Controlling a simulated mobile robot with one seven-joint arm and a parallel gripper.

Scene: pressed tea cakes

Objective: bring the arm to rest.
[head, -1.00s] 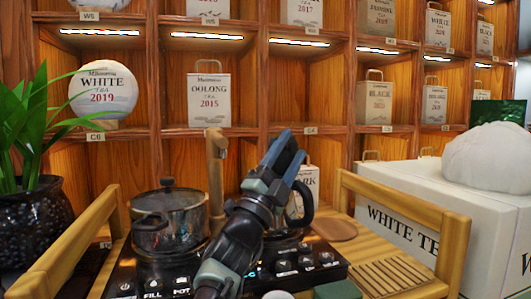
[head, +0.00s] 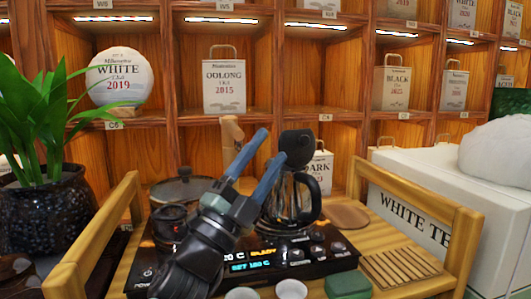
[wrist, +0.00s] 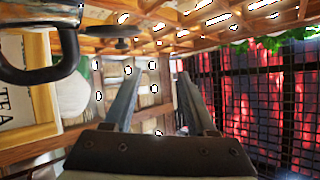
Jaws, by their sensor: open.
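My gripper (head: 273,147) is raised over the tea table in the head view, its two blue-grey fingers apart and pointing up and to the right. It also shows in the wrist view (wrist: 159,78), with nothing between the fingers. In the head view it is in front and to the left of a glass kettle (head: 284,205) with a black handle and a black upright lid. I cannot tell the exact gap between gripper and kettle. My forearm hides part of the heater panel and the lidded pot (head: 184,187).
The heater panel (head: 322,260) is lit. Small cups (head: 291,289) and a green block (head: 348,284) lie in front. Wooden side rails (head: 418,204) bound the table. A potted plant (head: 40,215) stands left, a white box (head: 412,180) right, shelves of tea behind.

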